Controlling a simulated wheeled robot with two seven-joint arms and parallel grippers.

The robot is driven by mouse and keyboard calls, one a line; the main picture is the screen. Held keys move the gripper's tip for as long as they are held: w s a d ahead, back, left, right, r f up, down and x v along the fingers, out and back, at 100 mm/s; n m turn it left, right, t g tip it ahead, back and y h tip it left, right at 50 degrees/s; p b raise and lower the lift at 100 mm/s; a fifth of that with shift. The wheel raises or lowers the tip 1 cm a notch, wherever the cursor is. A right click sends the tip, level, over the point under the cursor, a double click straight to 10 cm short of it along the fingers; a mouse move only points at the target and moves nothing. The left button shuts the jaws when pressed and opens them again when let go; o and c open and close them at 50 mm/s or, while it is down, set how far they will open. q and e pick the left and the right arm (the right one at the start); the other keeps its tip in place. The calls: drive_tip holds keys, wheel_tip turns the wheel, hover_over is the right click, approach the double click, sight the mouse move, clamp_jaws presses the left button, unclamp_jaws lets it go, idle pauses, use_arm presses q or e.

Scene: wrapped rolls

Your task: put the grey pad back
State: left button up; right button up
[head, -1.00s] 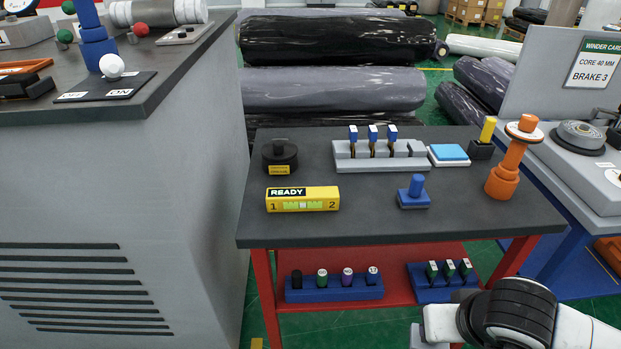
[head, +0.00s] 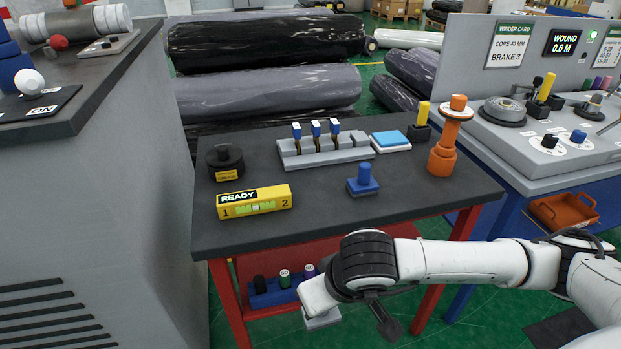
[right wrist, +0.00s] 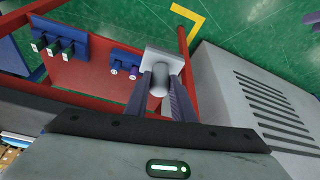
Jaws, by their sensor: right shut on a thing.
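The grey pad (right wrist: 175,60), a pale square plate with a round grey knob, is in my right gripper (right wrist: 160,88). In the right wrist view the two fingers close on the knob from both sides. In the head view the grey pad (head: 322,318) hangs below my right wrist, in front of the table's red lower shelf, and the fingers are mostly hidden by the wrist. In the right wrist view the pad overlaps the shelf's red edge; I cannot tell its height. My left gripper is not in view.
The dark tabletop (head: 320,205) holds a blue-handled block (head: 363,182), a yellow READY level (head: 254,202), a grey rack (head: 325,150), a blue pad (head: 391,139) and an orange post (head: 442,158). Blue racks (right wrist: 72,50) stand on the lower shelf. A grey cabinet (head: 90,210) stands left.

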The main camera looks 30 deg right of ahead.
drive_tip(key=shift+f+b, duration=1.25)
drive_tip(key=shift+f, duration=0.1)
drive_tip(key=shift+w+r, duration=0.1)
drive_tip(key=shift+r, duration=0.3)
drive_tip(key=shift+d, duration=0.1)
